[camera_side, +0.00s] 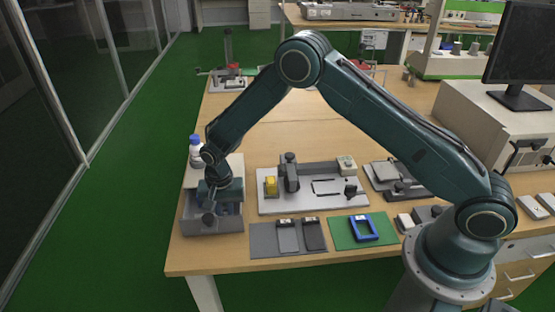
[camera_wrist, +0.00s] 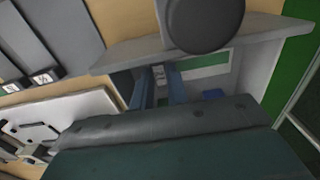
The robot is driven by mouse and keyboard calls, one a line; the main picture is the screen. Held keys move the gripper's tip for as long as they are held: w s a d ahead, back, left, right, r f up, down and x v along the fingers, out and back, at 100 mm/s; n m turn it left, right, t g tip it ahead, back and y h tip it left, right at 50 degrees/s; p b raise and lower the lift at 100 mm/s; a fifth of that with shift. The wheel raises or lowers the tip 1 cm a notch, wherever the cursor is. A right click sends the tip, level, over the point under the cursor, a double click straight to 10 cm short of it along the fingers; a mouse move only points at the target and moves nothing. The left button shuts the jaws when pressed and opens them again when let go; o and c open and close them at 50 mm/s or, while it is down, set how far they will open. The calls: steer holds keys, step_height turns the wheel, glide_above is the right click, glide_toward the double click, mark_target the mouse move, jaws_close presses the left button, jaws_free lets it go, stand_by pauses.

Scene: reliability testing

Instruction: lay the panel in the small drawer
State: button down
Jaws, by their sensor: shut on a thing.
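The small grey drawer (camera_side: 226,227) stands pulled open at the left front of the table. In the wrist view its front edge (camera_wrist: 275,31) and round dark knob (camera_wrist: 205,20) are close. My gripper (camera_side: 222,206) is down at the drawer's opening, its fingers mostly hidden in the side view. In the wrist view my gripper (camera_wrist: 161,88) has its bluish fingers closed together inside the drawer walls. A small white tag (camera_wrist: 159,74) shows between them, apparently on the held panel. The rest of the panel is hidden, and I cannot tell whether it touches the drawer floor.
Two dark panels (camera_side: 288,238) lie on a grey mat (camera_side: 262,240) right of the drawer. A blue frame (camera_side: 363,228) lies on a green mat. A pale fixture plate (camera_side: 330,203) with a yellow block (camera_side: 271,185) is behind. A blue-capped bottle (camera_side: 195,153) stands behind the drawer.

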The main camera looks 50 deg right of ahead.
steer(key=c, duration=1.3)
jaws_free()
steer(key=shift+r, duration=0.2)
steer(key=shift+r, duration=2.8)
